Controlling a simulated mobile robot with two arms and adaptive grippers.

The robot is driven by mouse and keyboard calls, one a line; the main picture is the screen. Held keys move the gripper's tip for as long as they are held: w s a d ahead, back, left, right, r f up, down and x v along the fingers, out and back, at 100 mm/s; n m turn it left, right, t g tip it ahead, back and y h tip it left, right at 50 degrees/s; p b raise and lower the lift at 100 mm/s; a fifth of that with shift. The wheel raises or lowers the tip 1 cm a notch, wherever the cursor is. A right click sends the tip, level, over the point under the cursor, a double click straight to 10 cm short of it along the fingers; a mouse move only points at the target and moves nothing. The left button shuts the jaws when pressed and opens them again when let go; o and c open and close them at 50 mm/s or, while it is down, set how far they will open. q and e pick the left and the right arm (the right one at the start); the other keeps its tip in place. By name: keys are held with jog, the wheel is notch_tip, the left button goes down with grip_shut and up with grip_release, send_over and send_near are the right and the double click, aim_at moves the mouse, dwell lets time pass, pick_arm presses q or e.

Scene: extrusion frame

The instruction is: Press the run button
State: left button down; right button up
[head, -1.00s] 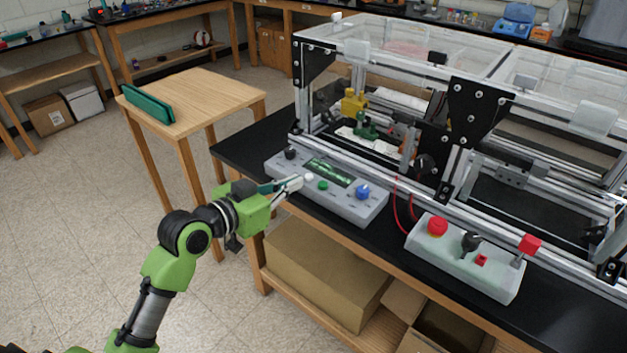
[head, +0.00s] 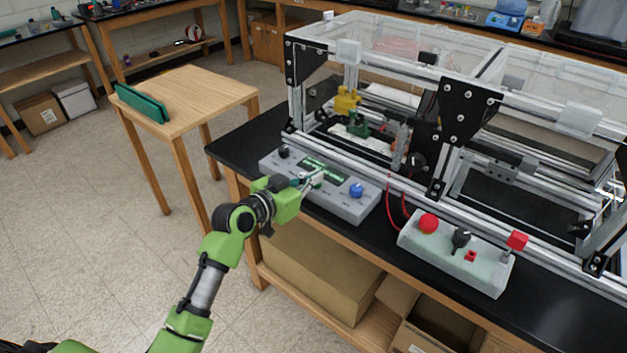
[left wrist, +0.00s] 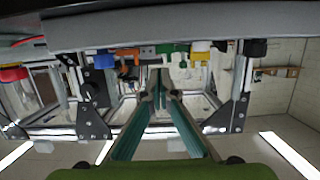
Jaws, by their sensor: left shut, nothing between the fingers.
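The grey control panel (head: 345,208) lies on the black bench top in front of the framed machine. It has a green screen (head: 322,168), a black knob (head: 284,152) and a blue knob (head: 357,190). My left gripper (head: 316,179) is shut and empty, its fingertips at the panel's front middle. They hide the spot where the green button showed before; I cannot tell whether they touch it. In the left wrist view the two teal fingers (left wrist: 160,92) converge, and the panel's grey edge (left wrist: 150,27) runs across the top. My right gripper is not in view.
A second grey box (head: 445,262) with a red button (head: 428,223), a black switch (head: 460,238) and a red-topped lever (head: 517,241) stands to the right. The aluminium frame (head: 375,180) rises behind. A wooden table (head: 205,90) with a green holder (head: 141,103) stands left.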

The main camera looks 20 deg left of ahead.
aim_at(319, 188)
pick_arm(q)
jog(key=shift+f, duration=0.85)
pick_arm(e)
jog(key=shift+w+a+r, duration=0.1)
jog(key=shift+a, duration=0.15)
